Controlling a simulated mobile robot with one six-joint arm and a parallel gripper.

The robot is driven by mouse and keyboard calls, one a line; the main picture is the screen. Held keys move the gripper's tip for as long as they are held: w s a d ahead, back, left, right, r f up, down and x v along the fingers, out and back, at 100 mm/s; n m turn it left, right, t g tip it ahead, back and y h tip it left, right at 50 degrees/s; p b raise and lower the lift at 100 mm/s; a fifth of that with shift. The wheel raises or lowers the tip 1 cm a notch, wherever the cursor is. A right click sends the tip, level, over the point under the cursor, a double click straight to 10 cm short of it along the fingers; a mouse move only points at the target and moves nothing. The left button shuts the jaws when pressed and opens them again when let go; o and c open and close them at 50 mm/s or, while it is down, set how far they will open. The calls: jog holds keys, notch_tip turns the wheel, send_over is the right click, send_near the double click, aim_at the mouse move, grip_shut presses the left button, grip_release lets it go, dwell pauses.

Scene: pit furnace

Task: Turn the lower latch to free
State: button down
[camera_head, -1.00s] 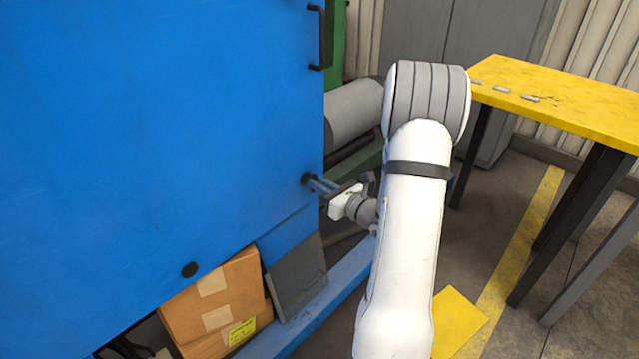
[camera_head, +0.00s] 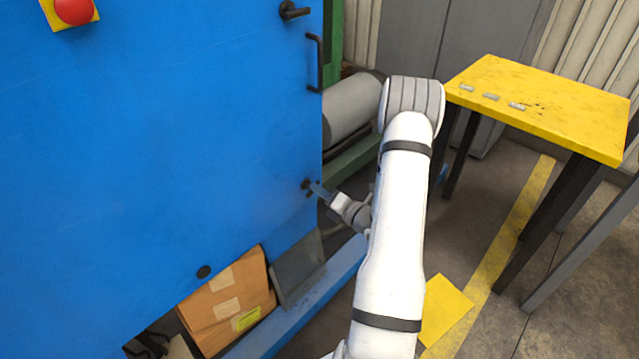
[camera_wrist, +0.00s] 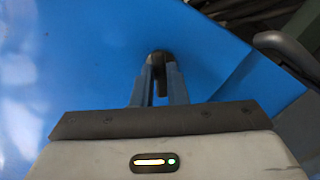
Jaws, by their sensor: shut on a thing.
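The lower latch (camera_head: 306,185) is a small dark handle near the right edge of the blue furnace door (camera_head: 180,150). In the wrist view the latch (camera_wrist: 160,58) shows as a dark knob with a lever running back between my fingers. My gripper (camera_head: 318,189) reaches it from the right, and its two blue fingers (camera_wrist: 160,88) are shut on the latch lever. The fingers hide part of the lever. The upper latch (camera_head: 293,11) is a dark handle near the top of the door.
A black door handle (camera_head: 318,62) sits between the latches. A red button (camera_head: 74,10) is at top left. Cardboard boxes (camera_head: 225,300) and a grey plate (camera_head: 298,270) lie below the door.

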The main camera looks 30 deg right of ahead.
jog(key=shift+f+m+p, duration=0.15)
jog(key=shift+m+p, duration=2.35)
jog(key=shift+m, duration=0.7)
jog(key=c, duration=1.4)
grip_release()
jog(key=shift+c, duration=0.2)
jog(key=v, duration=0.7)
jog(key=shift+s+d, duration=0.15)
jog(key=shift+s, duration=0.2)
jog(key=shift+p, duration=0.3)
